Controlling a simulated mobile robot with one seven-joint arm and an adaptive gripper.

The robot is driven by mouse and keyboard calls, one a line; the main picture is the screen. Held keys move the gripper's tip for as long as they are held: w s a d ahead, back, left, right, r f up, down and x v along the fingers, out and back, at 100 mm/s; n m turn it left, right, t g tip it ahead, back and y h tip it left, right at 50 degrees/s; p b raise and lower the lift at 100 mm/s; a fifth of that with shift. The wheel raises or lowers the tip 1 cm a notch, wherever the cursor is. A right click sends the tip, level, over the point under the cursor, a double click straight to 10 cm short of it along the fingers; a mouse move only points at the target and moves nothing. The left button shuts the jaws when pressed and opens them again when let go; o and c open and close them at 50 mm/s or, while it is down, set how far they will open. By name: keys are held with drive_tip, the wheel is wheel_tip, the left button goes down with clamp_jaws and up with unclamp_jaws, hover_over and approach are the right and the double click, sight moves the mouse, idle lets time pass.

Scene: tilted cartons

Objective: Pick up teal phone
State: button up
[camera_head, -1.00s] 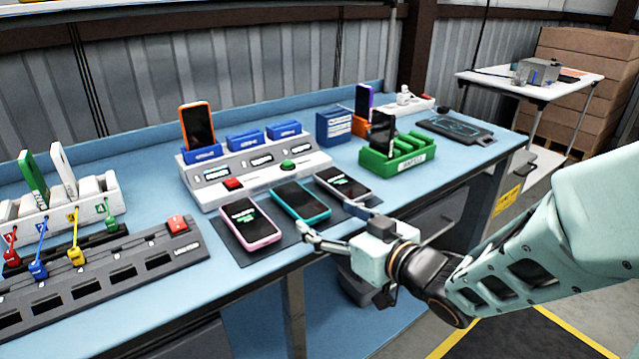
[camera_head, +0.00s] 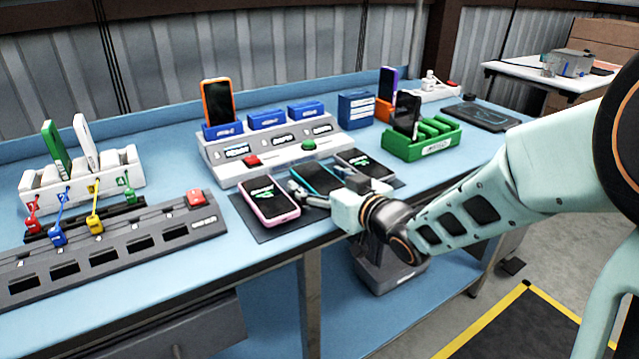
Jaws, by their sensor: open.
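The teal phone (camera_head: 315,178) lies flat on a dark mat on the blue bench, between a pink phone (camera_head: 269,199) on its left and a grey-white phone (camera_head: 364,164) on its right. My gripper (camera_head: 309,192) is open, its fingers low over the front part of the teal phone and partly covering it. One finger shows near the phone's left side; the other is around its right side. I cannot tell whether the fingers touch the phone.
A grey charging station (camera_head: 270,150) with blue docks and an orange phone (camera_head: 218,101) stands behind the mat. A green rack (camera_head: 421,142) is at right.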

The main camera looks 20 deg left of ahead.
drive_tip(key=c, duration=1.4)
drive_tip(key=shift+r, duration=0.15)
